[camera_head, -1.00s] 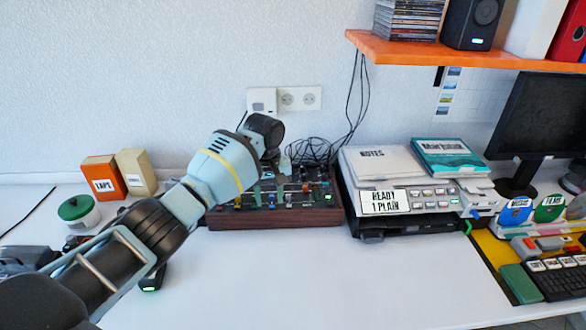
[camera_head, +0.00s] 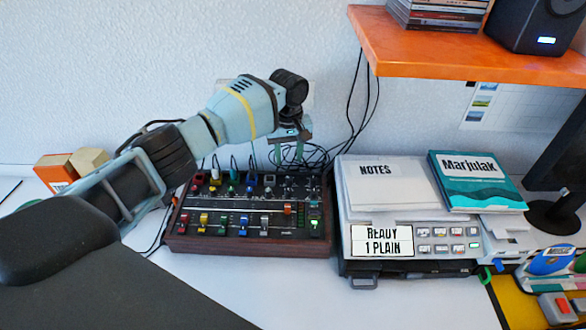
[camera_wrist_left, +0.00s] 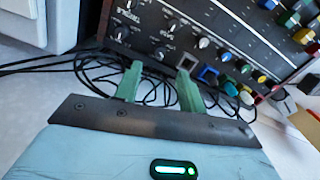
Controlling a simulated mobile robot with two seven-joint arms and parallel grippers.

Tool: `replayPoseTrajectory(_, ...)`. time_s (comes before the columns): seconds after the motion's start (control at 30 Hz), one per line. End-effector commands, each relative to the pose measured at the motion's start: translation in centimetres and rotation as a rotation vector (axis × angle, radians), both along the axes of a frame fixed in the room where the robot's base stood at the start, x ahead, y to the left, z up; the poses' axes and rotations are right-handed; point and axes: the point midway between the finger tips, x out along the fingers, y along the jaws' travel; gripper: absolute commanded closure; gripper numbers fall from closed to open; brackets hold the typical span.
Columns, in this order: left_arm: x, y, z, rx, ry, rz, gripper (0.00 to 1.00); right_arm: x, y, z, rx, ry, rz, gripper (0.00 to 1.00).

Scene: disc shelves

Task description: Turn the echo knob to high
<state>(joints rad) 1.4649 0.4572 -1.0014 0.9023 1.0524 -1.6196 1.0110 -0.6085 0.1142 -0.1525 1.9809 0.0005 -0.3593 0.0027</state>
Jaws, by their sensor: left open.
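The dark mixer panel (camera_head: 246,216) has a wooden frame, rows of coloured knobs at the back and sliders in front. It stands on the white desk and also shows tilted in the left wrist view (camera_wrist_left: 215,62). Which knob is echo I cannot tell; the labels are too small or turned. My left gripper (camera_head: 288,153) is above the panel's back right edge, with its green fingers pointing down. In the left wrist view the gripper (camera_wrist_left: 160,84) has its fingers apart with nothing between them, and several knobs lie beyond the tips. My right gripper is out of view.
Black cables (camera_head: 318,157) lie tangled behind the panel. To its right stands a grey machine (camera_head: 433,236) bearing a notes stack (camera_head: 386,184) and a teal book (camera_head: 475,178). An orange shelf (camera_head: 460,60) overhangs at upper right.

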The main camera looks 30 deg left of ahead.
Motion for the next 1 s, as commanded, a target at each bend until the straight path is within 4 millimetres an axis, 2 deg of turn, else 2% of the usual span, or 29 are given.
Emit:
replayPoseTrajectory(0.17, -0.1, 0.0, -1.3, 0.001, 0.005, 0.000, 0.60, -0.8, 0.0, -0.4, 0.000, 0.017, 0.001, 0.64)
replayPoseTrajectory(0.4, -0.1, 0.0, -5.0, 0.002, 0.005, -0.001, 0.60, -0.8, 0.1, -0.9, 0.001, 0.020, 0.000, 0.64)
replayPoseTrajectory(0.6, -0.1, 0.0, -7.2, 0.001, 0.003, -0.001, 0.60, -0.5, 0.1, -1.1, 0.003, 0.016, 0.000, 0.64)
replayPoseTrajectory(1.0, 0.0, 0.0, -7.8, 0.001, -0.001, -0.001, 0.60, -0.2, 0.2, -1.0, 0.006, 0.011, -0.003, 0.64)
